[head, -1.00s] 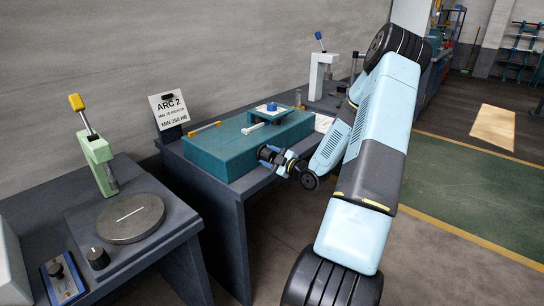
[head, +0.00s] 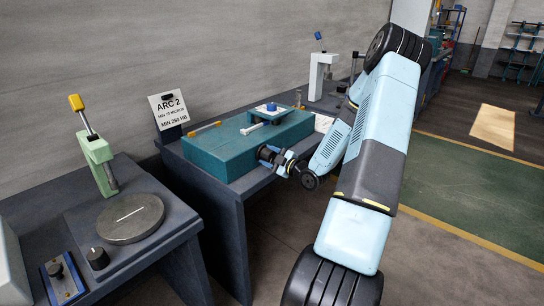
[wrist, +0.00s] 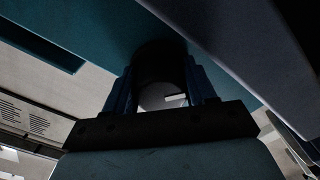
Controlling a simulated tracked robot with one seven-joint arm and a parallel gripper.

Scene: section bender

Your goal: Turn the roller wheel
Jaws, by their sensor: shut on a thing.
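The section bender is a teal box-shaped machine (head: 222,156) on a dark bench in the head view. A dark round roller wheel (head: 265,153) sticks out of its front face, towards my arm. My gripper (head: 277,159) is at the wheel, its fingers on either side of it. In the wrist view the wheel (wrist: 158,65) is a dark cylinder between the two blue fingers of my gripper (wrist: 163,92), which is shut on it. A small white mark shows on the wheel's end. The contact at the fingertips is dark and hard to see in detail.
A bench to the left holds a round grey plate (head: 131,218) and a green post with a yellow-tipped lever (head: 95,150). A white press (head: 322,75) stands further back. The floor at the right (head: 470,190) is open.

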